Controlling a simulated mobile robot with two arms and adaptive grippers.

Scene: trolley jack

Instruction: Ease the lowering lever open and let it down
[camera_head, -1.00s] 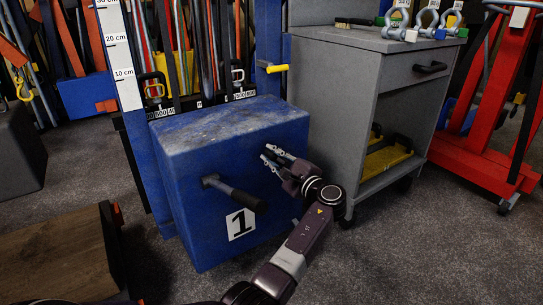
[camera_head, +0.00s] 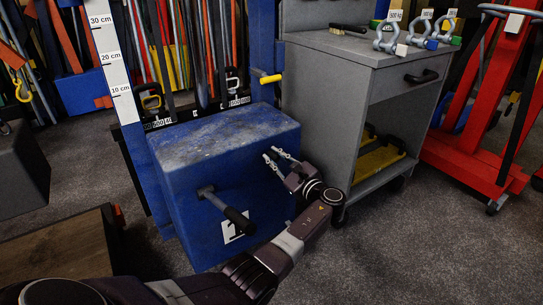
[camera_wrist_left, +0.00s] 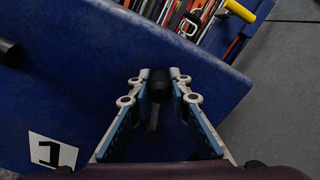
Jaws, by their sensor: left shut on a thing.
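The blue block-shaped jack body (camera_head: 185,235) carries a white label with a black 1 (camera_wrist_left: 50,152). A short black lever (camera_wrist_left: 160,88) stands out from its front face, between the fingers of my left gripper (camera_wrist_left: 161,78). The gripper is shut on this lever. In the head view the gripper (camera_head: 277,158) is at the right part of the front face, and the lever is too small to make out there. A longer black-handled lever (camera_head: 236,219) sticks out further left and partly covers the label. My right gripper is not in view.
A grey cabinet (camera_head: 334,75) with shackles on top stands close on the right. A red frame (camera_head: 470,165) is beyond it. A yellow handle (camera_head: 270,78) juts out behind the block. A wooden-faced block (camera_head: 55,250) lies at left. Grey floor is free at lower right.

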